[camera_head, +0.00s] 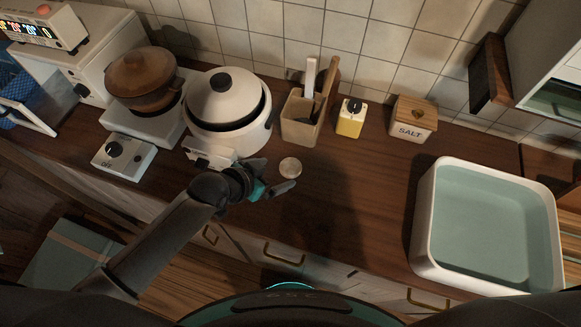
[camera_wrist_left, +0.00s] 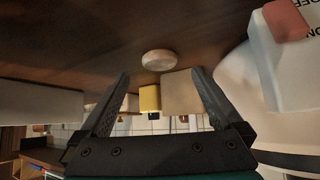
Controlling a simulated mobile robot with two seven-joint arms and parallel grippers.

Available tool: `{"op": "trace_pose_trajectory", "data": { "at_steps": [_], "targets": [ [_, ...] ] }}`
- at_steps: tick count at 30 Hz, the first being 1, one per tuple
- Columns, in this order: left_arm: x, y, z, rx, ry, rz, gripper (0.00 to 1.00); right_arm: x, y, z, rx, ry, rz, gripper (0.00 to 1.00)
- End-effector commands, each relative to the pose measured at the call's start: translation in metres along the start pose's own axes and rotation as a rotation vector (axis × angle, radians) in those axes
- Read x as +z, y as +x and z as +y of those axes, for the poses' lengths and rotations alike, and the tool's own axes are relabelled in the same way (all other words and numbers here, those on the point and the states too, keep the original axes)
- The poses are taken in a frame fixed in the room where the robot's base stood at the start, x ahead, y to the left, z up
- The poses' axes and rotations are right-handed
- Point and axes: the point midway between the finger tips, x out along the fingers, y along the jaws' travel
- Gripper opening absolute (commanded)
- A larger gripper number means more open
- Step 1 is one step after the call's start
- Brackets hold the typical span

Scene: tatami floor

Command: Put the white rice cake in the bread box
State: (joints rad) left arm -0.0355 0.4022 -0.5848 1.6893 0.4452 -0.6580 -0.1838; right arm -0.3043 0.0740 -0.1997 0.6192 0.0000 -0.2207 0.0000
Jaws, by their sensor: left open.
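The white rice cake (camera_head: 290,167) is a small, pale round disc lying on the dark wooden counter in front of the utensil holder. It also shows in the left wrist view (camera_wrist_left: 159,60), beyond the fingertips and between their lines. My left gripper (camera_head: 276,184) is open and empty, close to the near-left side of the rice cake and apart from it. Its two dark fingers are spread in the left wrist view (camera_wrist_left: 160,82). I cannot clearly identify a bread box in these views. My right gripper is not in view.
A white rice cooker (camera_head: 226,112) stands left of the rice cake. Behind are the utensil holder (camera_head: 300,127), a yellow container (camera_head: 350,121) and a salt box (camera_head: 412,123). A white-rimmed basin (camera_head: 426,235) is at right. Counter between rice cake and basin is clear.

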Motion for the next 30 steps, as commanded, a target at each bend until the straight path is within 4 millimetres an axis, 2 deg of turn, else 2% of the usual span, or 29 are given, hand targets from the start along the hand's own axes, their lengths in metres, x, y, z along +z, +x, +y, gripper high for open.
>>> {"op": "trace_pose_trajectory", "data": {
  "at_steps": [5,15,26,30],
  "targets": [
    [-0.002,0.009,0.000,0.000,0.000,0.002,1.00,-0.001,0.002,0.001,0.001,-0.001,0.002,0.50],
    [-0.004,0.049,0.001,0.000,-0.002,0.002,1.00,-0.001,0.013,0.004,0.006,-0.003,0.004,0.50],
    [-0.004,0.056,0.001,0.000,0.000,0.001,1.00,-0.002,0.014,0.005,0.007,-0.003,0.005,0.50],
    [-0.004,0.056,0.001,0.000,0.000,0.001,0.86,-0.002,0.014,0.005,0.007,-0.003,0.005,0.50]
  ]
}}
